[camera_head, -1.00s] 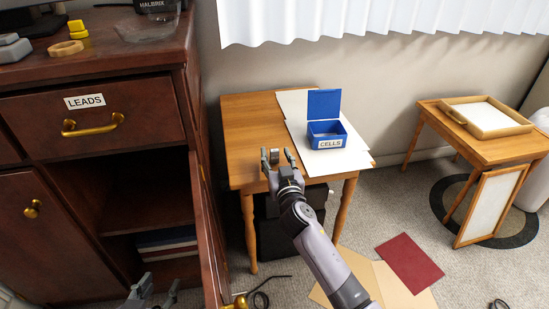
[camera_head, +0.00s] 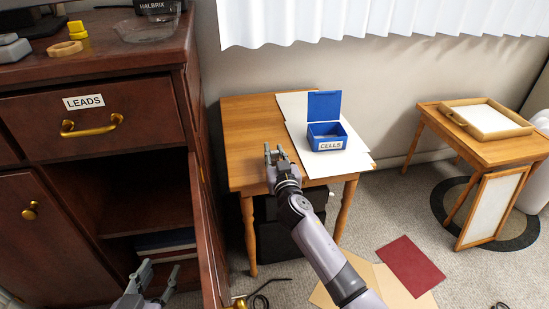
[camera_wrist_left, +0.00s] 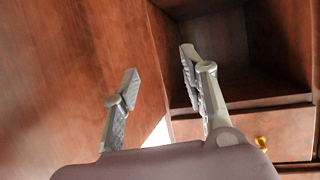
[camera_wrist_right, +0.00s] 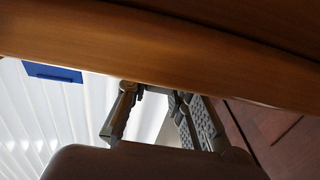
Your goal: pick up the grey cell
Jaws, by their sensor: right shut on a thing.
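My right gripper (camera_head: 274,153) is over the front left part of the small wooden table, its fingers closed together on a small grey piece, which I take as the grey cell (camera_head: 274,157); the fingers mostly hide it. In the right wrist view the gripper (camera_wrist_right: 158,93) reaches up to the table's wooden edge, and the cell cannot be made out clearly there. My left gripper (camera_head: 160,274) is low in front of the dark cabinet. In the left wrist view the gripper (camera_wrist_left: 158,68) has its fingers apart with nothing between them.
The wooden table (camera_head: 245,130) bears white sheets (camera_head: 295,107) and an open blue box (camera_head: 325,130) labelled CELLS. The cabinet (camera_head: 150,75) with a LEADS drawer stands at left, its lower compartment open. A second table (camera_head: 490,150) with a tray (camera_head: 462,119) is at right.

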